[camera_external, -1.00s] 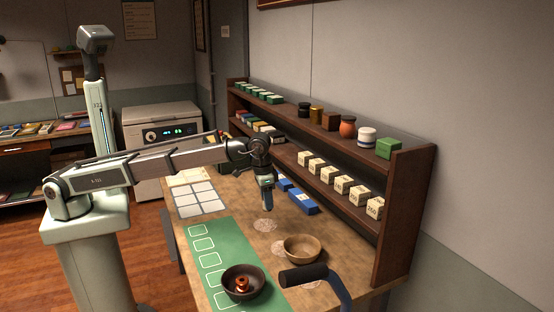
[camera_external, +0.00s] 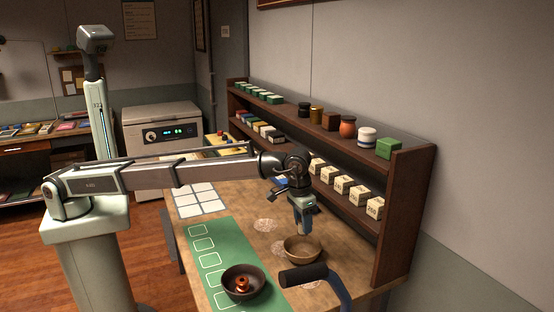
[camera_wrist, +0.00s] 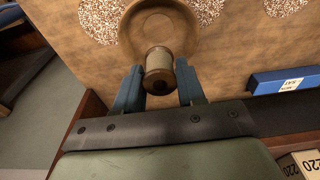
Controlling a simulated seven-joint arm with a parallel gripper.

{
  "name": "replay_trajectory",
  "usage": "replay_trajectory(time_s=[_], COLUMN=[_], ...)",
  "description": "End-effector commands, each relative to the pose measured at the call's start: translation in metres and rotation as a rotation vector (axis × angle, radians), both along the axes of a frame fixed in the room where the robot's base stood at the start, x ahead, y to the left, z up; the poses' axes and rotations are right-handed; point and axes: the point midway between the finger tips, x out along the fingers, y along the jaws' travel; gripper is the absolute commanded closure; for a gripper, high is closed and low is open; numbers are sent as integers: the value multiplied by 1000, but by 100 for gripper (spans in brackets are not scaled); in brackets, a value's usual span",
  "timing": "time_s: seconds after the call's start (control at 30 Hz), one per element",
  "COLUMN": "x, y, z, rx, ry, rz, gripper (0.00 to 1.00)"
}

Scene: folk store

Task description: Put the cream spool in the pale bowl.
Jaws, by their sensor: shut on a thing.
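The cream spool (camera_wrist: 158,64) is gripped between the two blue fingers of my gripper (camera_wrist: 158,88) in the wrist view, with its dark end facing the camera. My gripper (camera_external: 303,226) points down over the pale bowl (camera_external: 302,254) in the external view, its tips close to the bowl's far rim. The spool cannot be made out there. The tan wooden bowl also shows in the wrist view (camera_wrist: 131,38), behind the spool, which overlaps its near part. The exact height of the spool above the bowl is hard to tell.
A dark bowl (camera_external: 258,273) holding a copper-coloured spool (camera_external: 242,284) stands left of the pale bowl on the green mat (camera_external: 215,252). A wooden shelf (camera_external: 400,225) with jars and numbered blocks runs along the right. A blue box (camera_wrist: 287,82) lies near the shelf. A dark-handled object (camera_external: 303,274) is in front.

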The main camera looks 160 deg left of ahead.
Motion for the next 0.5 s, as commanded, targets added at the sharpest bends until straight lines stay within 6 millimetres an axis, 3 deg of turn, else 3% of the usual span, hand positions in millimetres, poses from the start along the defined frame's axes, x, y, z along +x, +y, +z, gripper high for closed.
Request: replay_trajectory(time_s=[0.23, 0.5], x=[-1, -1], y=[-1, 0], z=[-41, -62], rx=[-2, -1], ry=[1, 0], rz=[-1, -2], gripper=[89, 89])
